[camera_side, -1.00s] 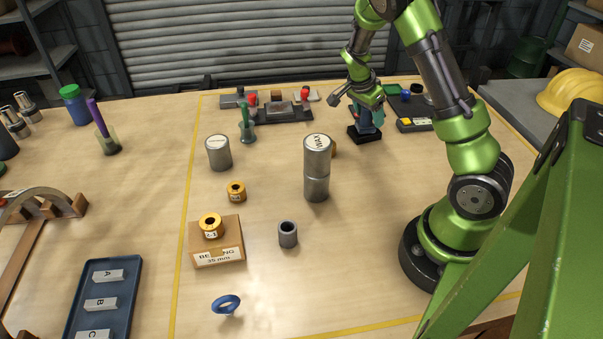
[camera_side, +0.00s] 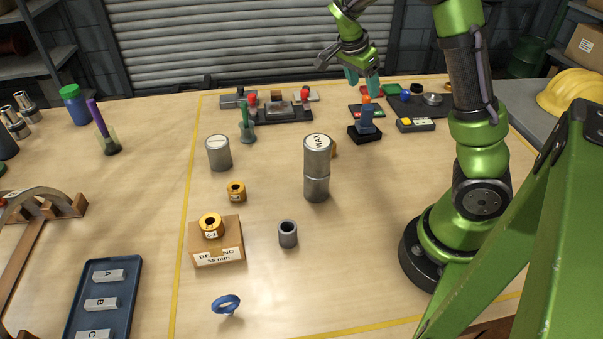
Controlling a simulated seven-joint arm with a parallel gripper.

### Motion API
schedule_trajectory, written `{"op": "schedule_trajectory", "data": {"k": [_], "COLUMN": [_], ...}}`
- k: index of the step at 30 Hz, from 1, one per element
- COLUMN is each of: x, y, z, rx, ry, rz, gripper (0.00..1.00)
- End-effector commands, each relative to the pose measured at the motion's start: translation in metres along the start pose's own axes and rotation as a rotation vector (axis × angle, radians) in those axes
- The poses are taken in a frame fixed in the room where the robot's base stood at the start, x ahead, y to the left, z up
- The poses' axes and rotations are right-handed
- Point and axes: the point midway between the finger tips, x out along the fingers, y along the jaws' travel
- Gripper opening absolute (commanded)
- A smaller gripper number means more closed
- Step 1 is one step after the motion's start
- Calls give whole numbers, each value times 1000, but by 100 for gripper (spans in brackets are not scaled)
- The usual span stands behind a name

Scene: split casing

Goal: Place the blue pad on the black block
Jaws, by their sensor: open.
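The black block (camera_side: 364,134) stands on the table toward the back right. A dark blue piece (camera_side: 367,118), which looks like the blue pad, stands upright on top of it, slightly tilted. A small orange-red thing shows at its upper end; I cannot tell whether it is attached or lies behind. My gripper (camera_side: 362,84) is above and behind the piece in the picture, its teal fingers apart and empty. It appears clear of the piece.
Two grey cylinders are stacked, the upper one labelled (camera_side: 317,152), left of the block. A dark tray (camera_side: 425,107) with small parts and a yellow-buttoned box (camera_side: 415,125) are on the right. A grey fixture (camera_side: 283,113) stands behind left.

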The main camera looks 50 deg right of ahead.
Motion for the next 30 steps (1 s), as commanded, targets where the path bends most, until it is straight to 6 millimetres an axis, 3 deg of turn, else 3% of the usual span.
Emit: {"op": "schedule_trajectory", "data": {"k": [5, 10, 15, 21, 25, 30], "x": [-14, -47, -108, -158, -168, -171], "y": [5, 27, 72, 134, 159, 171], "z": [11, 59, 115, 156, 169, 176], "rx": [-50, -308, -687, -1075, -1228, -1305], "ry": [-56, -264, -396, -322, -231, -174], "rz": [-26, -186, -484, -812, -930, -982], "gripper": [66, 66, 66, 66, 66, 66]}}
